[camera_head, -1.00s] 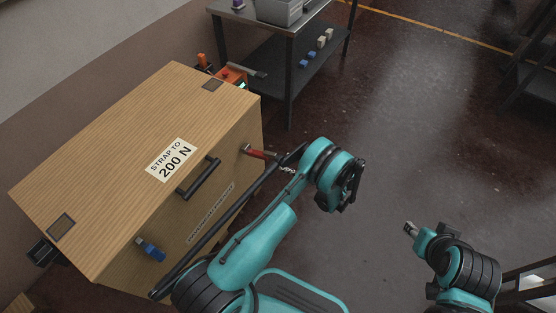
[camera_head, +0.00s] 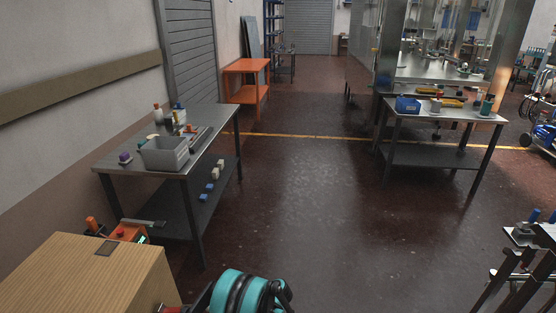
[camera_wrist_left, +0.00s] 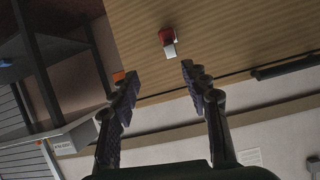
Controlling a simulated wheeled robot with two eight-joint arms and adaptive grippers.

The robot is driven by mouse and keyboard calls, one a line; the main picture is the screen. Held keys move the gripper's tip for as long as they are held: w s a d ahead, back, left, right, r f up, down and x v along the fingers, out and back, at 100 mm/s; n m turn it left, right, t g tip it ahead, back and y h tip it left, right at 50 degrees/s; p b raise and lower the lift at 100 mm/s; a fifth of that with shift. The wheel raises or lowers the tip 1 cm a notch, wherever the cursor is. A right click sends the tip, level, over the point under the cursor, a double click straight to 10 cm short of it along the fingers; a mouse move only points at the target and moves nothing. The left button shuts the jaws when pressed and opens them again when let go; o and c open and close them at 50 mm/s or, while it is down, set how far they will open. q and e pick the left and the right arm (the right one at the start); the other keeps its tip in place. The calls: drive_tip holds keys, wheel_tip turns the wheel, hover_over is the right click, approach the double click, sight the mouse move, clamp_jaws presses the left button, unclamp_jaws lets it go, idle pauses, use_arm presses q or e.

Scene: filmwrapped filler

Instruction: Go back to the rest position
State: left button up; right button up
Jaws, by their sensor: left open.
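My left gripper (camera_wrist_left: 158,74) is open and empty in the left wrist view, its two dark fingers spread apart. Beyond the fingers is the wooden crate (camera_wrist_left: 235,35), with a small red fitting with a grey end (camera_wrist_left: 168,40) on its face, apart from the fingertips. The crate's top (camera_head: 85,275) shows at the bottom left. My right gripper is not in view.
A metal table (camera_head: 108,163) with a grey bin (camera_head: 165,155) stands left, behind the crate. An orange-handled device (camera_head: 130,232) is beside the crate. An orange table (camera_head: 246,68) is further back. Another workbench (camera_head: 450,113) stands right. The middle floor (camera_head: 310,200) is clear.

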use_arm(q)
drive_tip(key=s+r+m+t+h, duration=0.1)
drive_tip(key=s+r+m+h, duration=0.2)
drive_tip(key=r, duration=0.7)
drive_tip(key=s+r+m+t+h, duration=0.15)
drive_tip(key=r+m+h, duration=0.3)
drive_tip(key=r, duration=0.45)
drive_tip(key=s+d+r+m+t+h, duration=0.1)
drive_tip(key=s+d+r+m+h, duration=0.1)
drive_tip(key=s, duration=0.4)
drive_tip(key=s+d+r+m+t+h, duration=0.1)
drive_tip(key=s+d+r+m, duration=0.1)
drive_tip(key=s, duration=0.4)
drive_tip(key=s+d+r+m+t+h, duration=0.1)
drive_tip(key=s+d+r+m+h, duration=0.1)
drive_tip(key=s+m, duration=0.2)
drive_tip(key=s, duration=0.3)
drive_tip(key=shift+r+h, duration=0.2)
drive_tip(key=shift+h, duration=0.15)
